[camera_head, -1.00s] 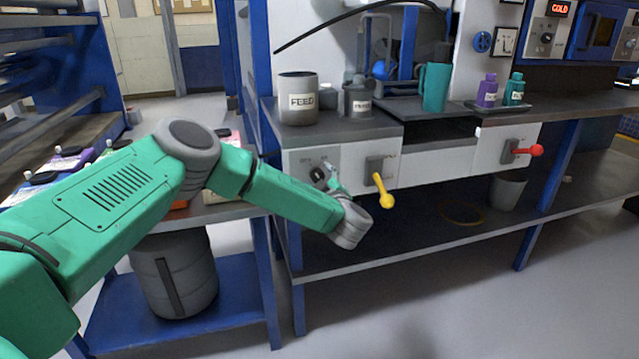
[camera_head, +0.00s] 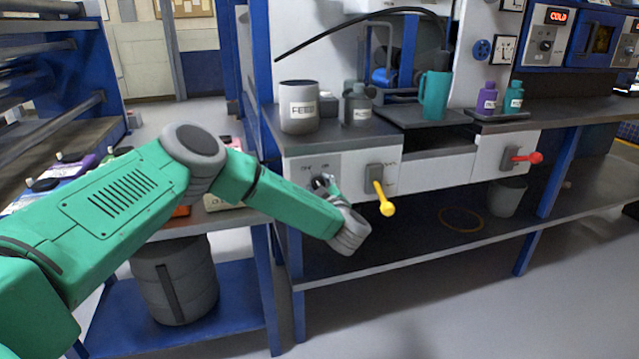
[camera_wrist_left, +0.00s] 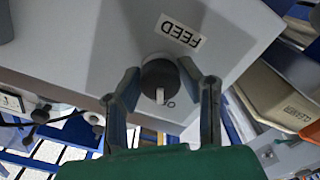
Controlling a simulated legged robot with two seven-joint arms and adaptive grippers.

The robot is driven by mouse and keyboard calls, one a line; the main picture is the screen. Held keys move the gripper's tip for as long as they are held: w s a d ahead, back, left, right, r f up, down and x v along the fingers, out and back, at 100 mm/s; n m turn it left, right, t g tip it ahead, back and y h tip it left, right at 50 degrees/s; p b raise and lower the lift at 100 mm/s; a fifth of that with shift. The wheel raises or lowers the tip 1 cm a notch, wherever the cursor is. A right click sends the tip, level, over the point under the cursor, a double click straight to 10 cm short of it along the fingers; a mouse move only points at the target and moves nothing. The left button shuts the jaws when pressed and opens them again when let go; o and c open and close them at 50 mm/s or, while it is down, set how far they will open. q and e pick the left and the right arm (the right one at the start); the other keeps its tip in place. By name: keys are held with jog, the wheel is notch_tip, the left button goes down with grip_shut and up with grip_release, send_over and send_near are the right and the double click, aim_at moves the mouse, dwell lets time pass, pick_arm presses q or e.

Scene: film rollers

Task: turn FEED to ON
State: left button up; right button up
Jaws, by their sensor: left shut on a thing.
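The FEED knob (camera_wrist_left: 160,80) is a round dark knob on a light panel. A white mark on it points toward the bottom of the left wrist view, near partly hidden lettering. The FEED label (camera_wrist_left: 181,31) reads upside down beside it. My left gripper (camera_wrist_left: 160,72) has one finger on each side of the knob and is shut on it. In the head view, my left gripper (camera_head: 328,183) is at the left end of the bench front and partly hides the knob (camera_head: 317,183). Small lettering sits above the knob. My right gripper is not in view.
A yellow-handled lever (camera_head: 384,200) is close to the right of my left gripper. A red-handled lever (camera_head: 530,158) is farther right. A grey FEED container (camera_head: 299,104), a grey canister (camera_head: 356,106) and a teal jug (camera_head: 435,95) stand on the bench top.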

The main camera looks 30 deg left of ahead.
pick_arm(q)
jog(key=m+p, duration=0.3)
jog(key=p, duration=0.1)
jog(key=shift+r, duration=0.2)
jog(key=shift+m+p, duration=0.75)
jog(key=shift+m, duration=0.25)
jog(key=m+p, duration=0.1)
jog(key=m, duration=0.1)
jog(key=shift+f+m, duration=0.15)
jog(key=shift+m, duration=0.15)
jog(key=shift+f+m+p, duration=0.1)
jog(key=shift+m+p, duration=0.65)
jog(key=shift+m, duration=0.95)
jog(key=o, duration=1.2)
jog(key=shift+c, duration=0.2)
